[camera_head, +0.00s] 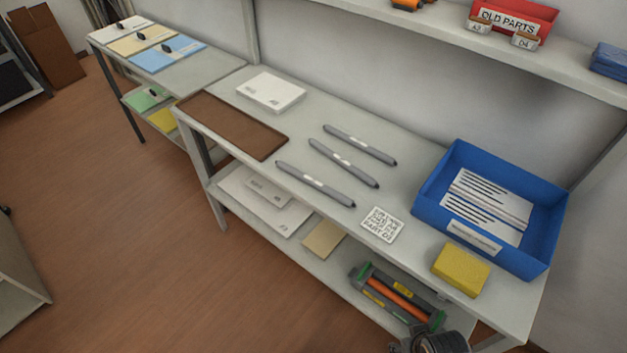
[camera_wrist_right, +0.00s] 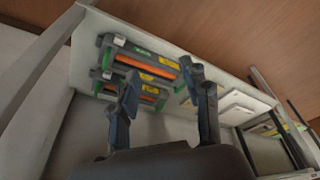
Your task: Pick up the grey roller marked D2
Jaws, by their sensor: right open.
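Three grey rollers lie side by side on the light worktop in the head view: a far one (camera_head: 360,145), a middle one (camera_head: 344,163) and a near one (camera_head: 315,184). Each has a pale label at its middle, too small to read, so I cannot tell which is D2. My right gripper (camera_wrist_right: 166,88) is open with nothing between its fingers in the right wrist view. Part of it (camera_head: 436,338) shows at the bottom of the head view, by the front edge of the bench, below and apart from the rollers. My left gripper is not in view.
A toner cartridge (camera_head: 397,297) lies on the lower shelf; the wrist view shows cartridges (camera_wrist_right: 140,62) there.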

